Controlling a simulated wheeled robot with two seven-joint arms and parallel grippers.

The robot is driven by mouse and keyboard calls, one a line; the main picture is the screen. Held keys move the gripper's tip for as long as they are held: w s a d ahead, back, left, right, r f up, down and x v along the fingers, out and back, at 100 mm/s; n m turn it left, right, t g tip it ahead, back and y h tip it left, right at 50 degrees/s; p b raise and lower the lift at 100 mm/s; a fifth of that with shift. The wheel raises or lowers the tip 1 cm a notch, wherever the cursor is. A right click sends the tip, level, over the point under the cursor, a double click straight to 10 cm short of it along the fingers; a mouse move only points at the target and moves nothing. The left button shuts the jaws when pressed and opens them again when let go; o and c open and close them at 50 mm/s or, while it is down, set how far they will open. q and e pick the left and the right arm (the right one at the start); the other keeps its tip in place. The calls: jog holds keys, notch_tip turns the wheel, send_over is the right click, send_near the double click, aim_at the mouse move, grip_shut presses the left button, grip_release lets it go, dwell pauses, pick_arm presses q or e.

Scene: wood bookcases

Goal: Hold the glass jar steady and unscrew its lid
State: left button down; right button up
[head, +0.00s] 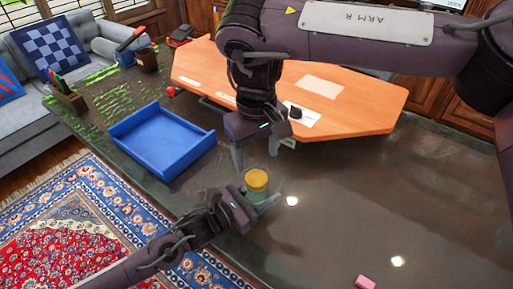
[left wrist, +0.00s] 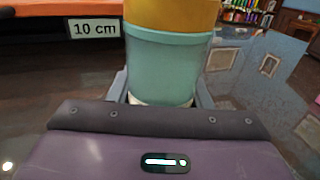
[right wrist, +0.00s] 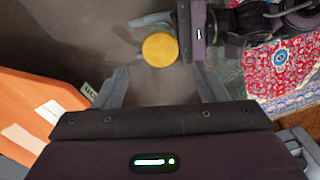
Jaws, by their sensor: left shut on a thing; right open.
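The glass jar (left wrist: 163,68) is pale teal with a yellow lid (head: 257,180) on top and stands upright on the dark table. In the left wrist view the yellow lid (left wrist: 172,14) is cut off at the top edge. My left gripper (head: 262,200) is shut on the jar's body from the side, below the lid. My right gripper (head: 256,158) is open and empty, pointing down, above and behind the jar. In the right wrist view the lid (right wrist: 160,49) lies ahead, beyond the space between the open fingers (right wrist: 162,88).
A blue tray (head: 162,138) stands on the table (head: 330,210) to the left. An orange wooden board (head: 350,103) lies behind the jar, with a "10 cm" label (left wrist: 95,27) on its edge. A pink block (head: 365,282) lies at the front right. The table's right side is mostly clear.

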aim_at(257, 177)
notch_tip(257, 177, down, 7)
jog(key=shift+f, duration=0.15)
dwell(0.4)
